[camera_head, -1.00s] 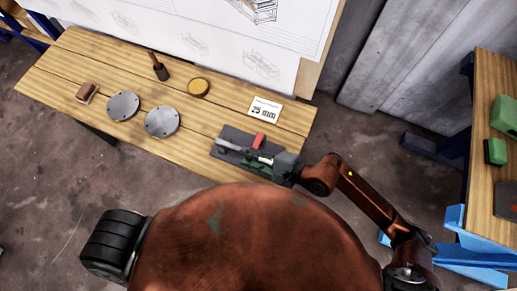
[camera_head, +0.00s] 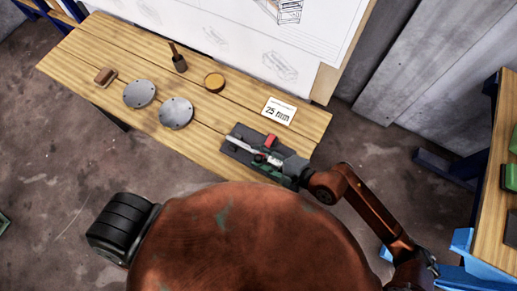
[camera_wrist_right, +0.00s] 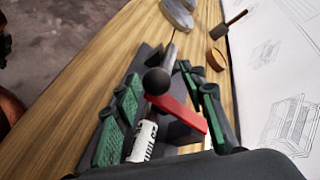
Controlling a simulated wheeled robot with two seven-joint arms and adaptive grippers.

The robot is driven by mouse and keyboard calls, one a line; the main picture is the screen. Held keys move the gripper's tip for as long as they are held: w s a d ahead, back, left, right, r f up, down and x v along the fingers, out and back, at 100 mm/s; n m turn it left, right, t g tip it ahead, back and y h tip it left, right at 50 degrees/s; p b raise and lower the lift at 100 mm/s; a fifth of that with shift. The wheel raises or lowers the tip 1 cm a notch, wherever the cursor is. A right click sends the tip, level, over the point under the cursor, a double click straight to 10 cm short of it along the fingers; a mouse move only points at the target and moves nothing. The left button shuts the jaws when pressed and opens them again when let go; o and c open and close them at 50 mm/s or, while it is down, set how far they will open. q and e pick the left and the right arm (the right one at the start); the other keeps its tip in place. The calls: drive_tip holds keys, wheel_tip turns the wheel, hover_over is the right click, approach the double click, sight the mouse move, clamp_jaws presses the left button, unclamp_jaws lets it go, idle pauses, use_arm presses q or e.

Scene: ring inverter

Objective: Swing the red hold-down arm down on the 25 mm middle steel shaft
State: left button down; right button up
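The dark fixture (camera_head: 232,150) sits at the right end of the wooden bench. A steel shaft (camera_head: 240,145) lies along it and also shows in the right wrist view (camera_wrist_right: 169,58). The red hold-down arm (camera_head: 271,140) stands at the fixture's middle. In the right wrist view the red arm (camera_wrist_right: 184,114) has a black ball knob (camera_wrist_right: 157,81) that overlaps the shaft from this angle; contact cannot be told. My right gripper (camera_head: 267,159) is open, its green-padded fingers (camera_wrist_right: 160,98) on either side of the knob and red arm. My left gripper is out of view.
A white "25 mm" card (camera_head: 278,110) lies behind the fixture. Two grey discs (camera_head: 140,94) (camera_head: 176,113), a round amber piece (camera_head: 214,82), a dark-handled tool (camera_head: 178,62) and a brown block (camera_head: 105,77) lie to the left. A drawing board (camera_head: 240,50) stands behind.

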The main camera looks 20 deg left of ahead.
drive_tip(key=shift+s+a, duration=0.1)
drive_tip(key=shift+s, duration=0.1)
drive_tip(key=v, duration=1.2)
drive_tip(key=shift+w, duration=0.15)
idle(0.4)
